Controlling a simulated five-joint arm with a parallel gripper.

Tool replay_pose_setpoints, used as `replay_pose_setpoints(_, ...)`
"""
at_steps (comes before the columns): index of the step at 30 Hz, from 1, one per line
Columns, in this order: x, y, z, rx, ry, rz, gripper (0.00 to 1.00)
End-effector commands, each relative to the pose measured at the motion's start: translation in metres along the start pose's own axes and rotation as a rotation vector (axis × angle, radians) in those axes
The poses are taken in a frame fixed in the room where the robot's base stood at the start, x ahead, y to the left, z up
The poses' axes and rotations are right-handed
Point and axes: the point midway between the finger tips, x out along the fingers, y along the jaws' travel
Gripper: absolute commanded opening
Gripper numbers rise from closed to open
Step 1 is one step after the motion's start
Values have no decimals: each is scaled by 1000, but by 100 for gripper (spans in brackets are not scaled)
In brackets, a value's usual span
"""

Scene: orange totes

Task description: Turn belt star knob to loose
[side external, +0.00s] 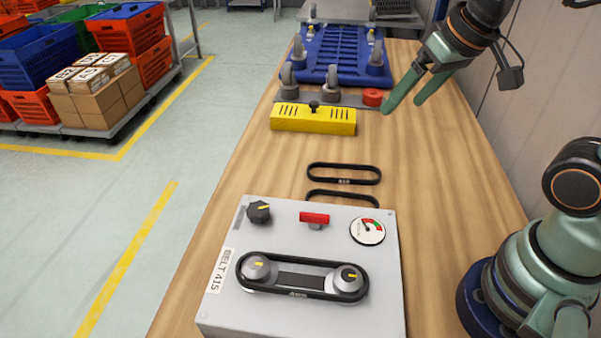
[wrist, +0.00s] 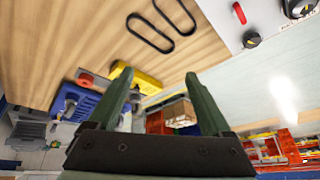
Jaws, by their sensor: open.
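The black star knob (side external: 259,211) with a yellow pointer mark sits at the upper left of a grey box panel (side external: 225,305) labelled BELT 415. The knob also shows near the top right of the wrist view (wrist: 251,40). Its mark points roughly right in the side view; no loose or tight label is readable. A black belt (side external: 318,295) loops around two pulleys on the panel. My gripper (side external: 402,105) is open and empty, high above the far right of the bench, well away from the knob. Its two green fingers stand apart in the wrist view (wrist: 159,74).
A red switch (side external: 314,218) and a round gauge (side external: 367,231) sit right of the knob. Two loose belts (side external: 344,174) lie behind the box. A wall borders the right.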

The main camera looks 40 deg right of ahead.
Motion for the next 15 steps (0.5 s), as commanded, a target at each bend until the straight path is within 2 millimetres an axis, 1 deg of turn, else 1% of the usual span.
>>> replay_pose_setpoints(5, 3, -34, -22, 275, -89, -13, 83)
replay_pose_setpoints(9, 10, -66, -37, 529, -164, 9, 83)
replay_pose_setpoints(11, 13, -80, -42, 635, -193, 26, 83)
replay_pose_setpoints(15, 25, -116, -51, 884, -253, 87, 83)
